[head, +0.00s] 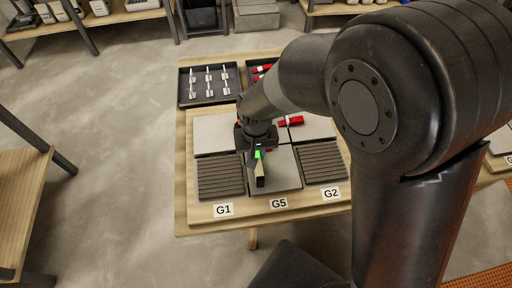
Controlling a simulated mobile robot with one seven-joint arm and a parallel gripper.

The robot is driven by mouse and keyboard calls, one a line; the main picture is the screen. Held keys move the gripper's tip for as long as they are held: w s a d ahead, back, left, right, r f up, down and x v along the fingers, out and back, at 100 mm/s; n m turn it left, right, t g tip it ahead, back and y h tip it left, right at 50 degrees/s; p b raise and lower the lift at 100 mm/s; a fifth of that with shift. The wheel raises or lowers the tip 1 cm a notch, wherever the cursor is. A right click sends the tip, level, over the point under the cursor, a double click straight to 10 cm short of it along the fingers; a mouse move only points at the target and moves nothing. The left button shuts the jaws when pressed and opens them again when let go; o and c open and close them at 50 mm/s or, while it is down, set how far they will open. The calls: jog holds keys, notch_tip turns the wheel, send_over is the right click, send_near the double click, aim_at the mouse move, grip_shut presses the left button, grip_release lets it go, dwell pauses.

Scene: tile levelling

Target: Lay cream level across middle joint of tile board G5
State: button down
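The tile board G5 (279,203) lies on the wooden table, with its label at the front between labels G1 and G2. A plain grey tile (285,179) shows behind the G5 label, with a ribbed dark tile on each side. My gripper (258,164) is over the left part of this plain tile, pointing down. It appears shut on a narrow cream bar with dark sides, the cream level (260,173), seen nearly end-on. Whether the level touches the tiles I cannot tell. My gripper and arm hide part of the joints behind.
A red piece (291,121) sits on the joint between the rear tiles. A dark tray (183,92) with several white clips stands behind the board, beside a partly hidden tray with red pieces. Shelves stand at the back and left; the floor to the left is clear.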

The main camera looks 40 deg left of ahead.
jog(key=shift+f, duration=0.3)
jog(key=shift+f, duration=0.2)
dwell(0.5)
jog(key=c, duration=1.2)
grip_release()
notch_tip(320, 180, up, 11)
jog(key=shift+f, duration=0.1)
